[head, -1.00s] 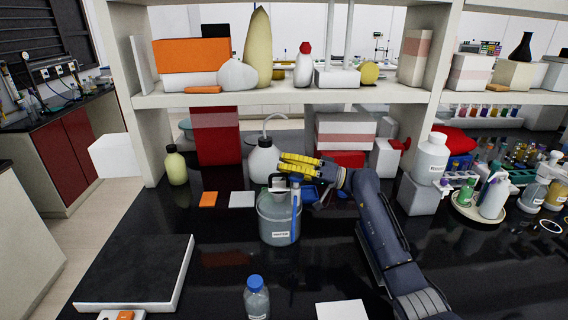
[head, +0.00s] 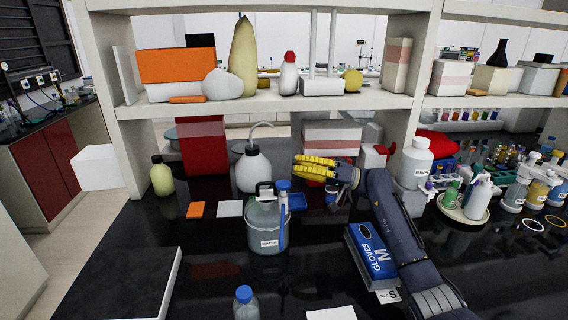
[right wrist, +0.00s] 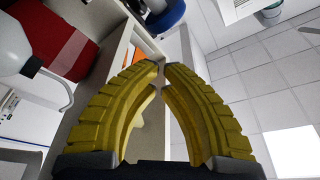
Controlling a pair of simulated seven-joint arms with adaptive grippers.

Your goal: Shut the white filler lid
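A grey translucent container (head: 267,230) with a white label stands on the black bench. A pale upright piece with a dark edge (head: 265,191) is at its top; I cannot tell for sure whether this is the white filler lid or whether it is open. A blue-capped tube (head: 283,212) stands at the container's right side. My right gripper (head: 296,167) has yellow fingers and is above and to the right of the container, apart from it. In the right wrist view its fingertips (right wrist: 163,70) meet with nothing between them. My left gripper is not in view.
A white bottle with a bent tube (head: 253,170) stands behind the container. A blue glove box (head: 371,256) lies beside my right forearm. A blue-capped bottle (head: 246,303) is in front. A shelf (head: 270,108) spans above the bench.

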